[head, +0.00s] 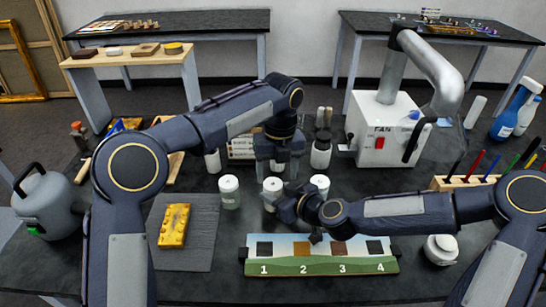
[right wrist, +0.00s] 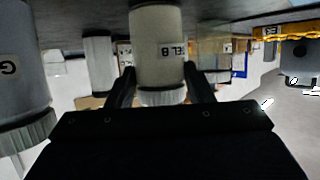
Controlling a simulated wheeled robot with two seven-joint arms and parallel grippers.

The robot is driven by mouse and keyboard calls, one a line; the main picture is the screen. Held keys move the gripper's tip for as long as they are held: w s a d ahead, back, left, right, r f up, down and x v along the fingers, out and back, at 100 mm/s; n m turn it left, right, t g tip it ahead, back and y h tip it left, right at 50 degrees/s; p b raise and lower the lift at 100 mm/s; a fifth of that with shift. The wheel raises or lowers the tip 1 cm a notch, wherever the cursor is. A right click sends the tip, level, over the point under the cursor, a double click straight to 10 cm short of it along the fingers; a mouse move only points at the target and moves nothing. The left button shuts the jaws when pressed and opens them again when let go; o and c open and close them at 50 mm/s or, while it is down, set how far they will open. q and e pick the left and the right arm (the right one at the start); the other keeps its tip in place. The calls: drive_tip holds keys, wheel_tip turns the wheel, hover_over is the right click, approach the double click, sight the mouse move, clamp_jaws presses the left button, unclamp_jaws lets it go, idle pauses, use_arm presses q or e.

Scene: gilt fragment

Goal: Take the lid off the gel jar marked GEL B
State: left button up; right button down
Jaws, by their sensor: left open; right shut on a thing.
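The jar marked GEL B (right wrist: 158,50) is upside down in the right wrist view, with its pale ribbed lid (right wrist: 162,97) on it at the lower end of the picture. In the head view this white jar (head: 272,186) is the middle one of a row of 3. My left gripper (head: 279,176) is open, pointing down just above and behind the jar. Its fingertips partly merge with the dark table, so the exact gap to the lid is unclear.
Similar jars stand left (head: 229,192) and right (head: 320,184) of it. A numbered board (head: 320,265) lies in front; a grey mat (head: 200,250) with a gilt piece (head: 174,226) lies left. The fan unit (head: 385,130) stands behind right.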

sight(273, 184)
use_arm(q)
drive_tip(key=n, duration=0.6)
drive_tip(key=shift+s+d+r, duration=0.1)
drive_tip(key=shift+d+r, duration=0.25)
drive_tip(key=n, duration=0.3)
drive_tip(key=shift+d+r, duration=0.1)
drive_tip(key=shift+r, duration=0.25)
drive_tip(key=n, duration=0.2)
drive_tip(key=r+n, duration=0.1)
drive_tip(key=n, duration=0.2)
drive_tip(key=shift+d+r+n, duration=0.15)
drive_tip(key=shift+r+n, duration=0.1)
drive_tip(key=shift+n, duration=0.05)
drive_tip(key=n, duration=0.3)
drive_tip(key=a+n, duration=0.1)
drive_tip(key=n, duration=0.1)
drive_tip(key=shift+w+r, duration=0.2)
drive_tip(key=shift+w, duration=0.05)
drive_tip(key=n, duration=0.3)
drive_tip(key=a+n, duration=0.1)
drive_tip(key=shift+w+r+t, duration=0.2)
drive_tip(key=shift+r+t, duration=0.1)
drive_tip(key=shift+r, duration=0.1)
drive_tip(key=shift+f+n, duration=0.15)
drive_tip(key=shift+n, duration=0.25)
wheel_tip(273, 184, down, 8)
drive_tip(key=shift+a+r, duration=0.1)
drive_tip(key=shift+r, duration=0.1)
